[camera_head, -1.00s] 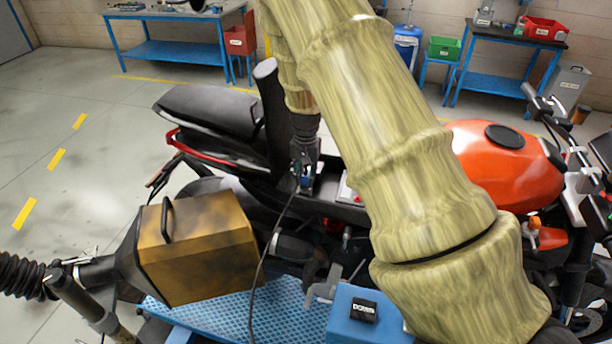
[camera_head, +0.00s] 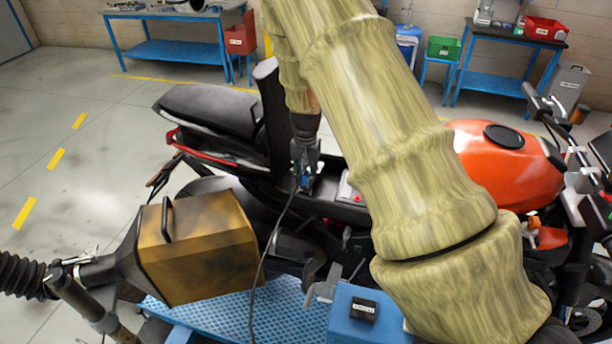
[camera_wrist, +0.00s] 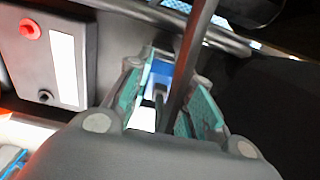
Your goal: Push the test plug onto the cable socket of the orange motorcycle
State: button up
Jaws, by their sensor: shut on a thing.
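The orange motorcycle (camera_head: 505,165) stands across the middle of the head view, its seat section raised. My gripper (camera_head: 303,168) is low over the opened bay under the seat. In the wrist view my gripper (camera_wrist: 165,85) is shut on the blue test plug (camera_wrist: 159,70), with teal pads on both sides of it. The plug also shows as a small blue patch in the head view (camera_head: 306,182), and its dark cable (camera_head: 262,268) hangs down toward the front. I cannot make out the cable socket, nor whether the plug touches it.
A battery (camera_wrist: 50,60) with a red terminal lies left of my gripper in the wrist view. A dark bar crosses close by the fingers. A brown-yellow box (camera_head: 200,245) and a blue box (camera_head: 352,325) stand in front. Work tables (camera_head: 175,52) stand at the back.

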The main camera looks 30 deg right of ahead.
jog(key=shift+f, duration=0.5)
jog(key=o, duration=1)
jog(key=shift+o, duration=0.2)
notch_tip(320, 180, up, 12)
dwell(0.4)
